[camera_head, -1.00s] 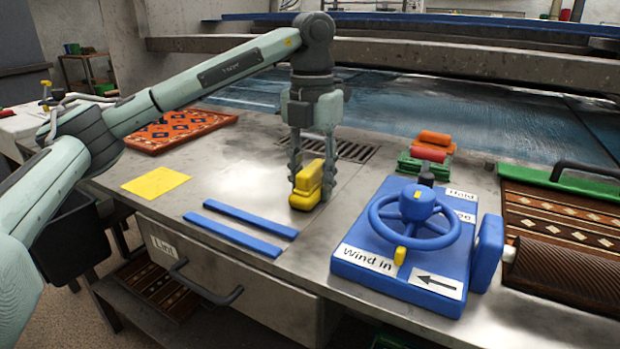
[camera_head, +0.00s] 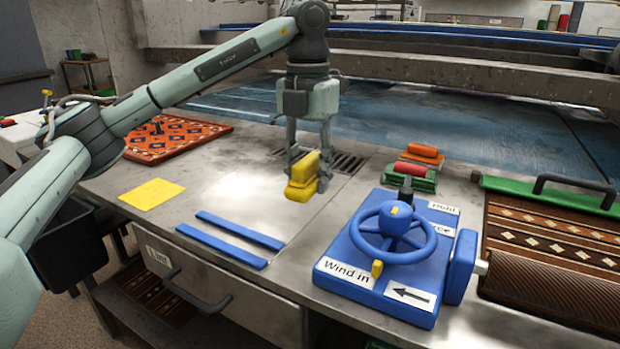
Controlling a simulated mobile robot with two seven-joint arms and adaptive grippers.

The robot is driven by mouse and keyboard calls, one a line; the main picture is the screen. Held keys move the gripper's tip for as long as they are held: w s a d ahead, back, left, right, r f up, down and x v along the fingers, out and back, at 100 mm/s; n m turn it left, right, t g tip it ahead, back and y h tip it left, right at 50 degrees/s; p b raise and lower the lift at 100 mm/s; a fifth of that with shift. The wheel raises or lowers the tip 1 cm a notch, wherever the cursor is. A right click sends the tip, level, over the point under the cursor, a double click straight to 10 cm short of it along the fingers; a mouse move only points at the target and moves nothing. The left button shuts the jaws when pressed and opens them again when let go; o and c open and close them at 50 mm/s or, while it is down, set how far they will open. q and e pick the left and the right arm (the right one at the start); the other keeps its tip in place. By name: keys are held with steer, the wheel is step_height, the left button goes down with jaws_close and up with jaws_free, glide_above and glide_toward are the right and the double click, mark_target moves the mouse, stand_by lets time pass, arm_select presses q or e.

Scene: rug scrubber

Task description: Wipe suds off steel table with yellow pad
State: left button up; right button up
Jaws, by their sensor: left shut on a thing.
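My left gripper (camera_head: 308,172) points down and is shut on the yellow pad (camera_head: 301,190), a block with an upright grip. The pad is over the steel table (camera_head: 225,180), in front of the drain grate; I cannot tell whether it touches the surface. A pale, whitish patch (camera_head: 236,190) shows on the steel left of the pad; I cannot tell whether it is suds or glare. A flat yellow square (camera_head: 151,194) lies farther left. My right gripper is out of view.
A drain grate (camera_head: 346,164) is set behind the pad. Two blue strips (camera_head: 240,232) lie in front. A blue wheel unit (camera_head: 388,255) stands at right, with red and orange rolls (camera_head: 421,154) behind it. Patterned rugs lie at the left (camera_head: 170,138) and right (camera_head: 545,248).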

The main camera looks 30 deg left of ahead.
mark_target(309, 158)
arm_select(q)
steer(key=shift+r, duration=1.75)
